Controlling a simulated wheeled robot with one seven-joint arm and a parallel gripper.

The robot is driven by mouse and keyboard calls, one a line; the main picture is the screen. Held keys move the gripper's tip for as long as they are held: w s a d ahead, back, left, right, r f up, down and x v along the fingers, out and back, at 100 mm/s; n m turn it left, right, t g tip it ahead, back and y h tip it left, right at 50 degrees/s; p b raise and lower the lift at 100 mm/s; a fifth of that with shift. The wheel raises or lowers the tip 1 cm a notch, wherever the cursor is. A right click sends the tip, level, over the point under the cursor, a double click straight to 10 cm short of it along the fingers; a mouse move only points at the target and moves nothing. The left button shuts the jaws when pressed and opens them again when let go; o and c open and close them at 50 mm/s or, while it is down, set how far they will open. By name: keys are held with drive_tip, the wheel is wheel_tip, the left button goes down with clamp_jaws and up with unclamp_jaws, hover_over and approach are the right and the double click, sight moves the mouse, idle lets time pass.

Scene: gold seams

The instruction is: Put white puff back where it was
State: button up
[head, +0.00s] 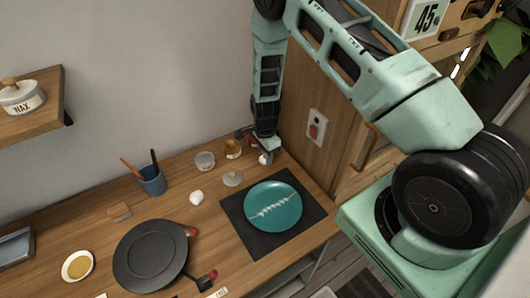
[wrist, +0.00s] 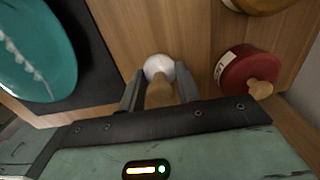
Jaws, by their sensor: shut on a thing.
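The white puff (wrist: 158,66) has a round white head and a wooden handle. In the wrist view it sits between the two fingers of my gripper (wrist: 160,88), which is shut on its handle. In the head view the puff (head: 264,159) shows under my gripper (head: 267,149), at the back right of the workbench, behind the dark mat. The head is close to the bench top; whether it touches I cannot tell.
A teal plate with a pale seam (head: 272,205) lies on a dark mat (head: 312,208). A red pot with a wooden knob (wrist: 242,72) stands right of the puff in the wrist view. A glass jar (head: 204,160), an amber jar (head: 233,149) and a white ball (head: 196,197) are nearby.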

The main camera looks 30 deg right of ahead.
drive_tip(key=shift+f, duration=0.2)
drive_tip(key=shift+f+b, duration=0.15)
drive_tip(key=shift+b, duration=0.15)
drive_tip(key=o, duration=0.9)
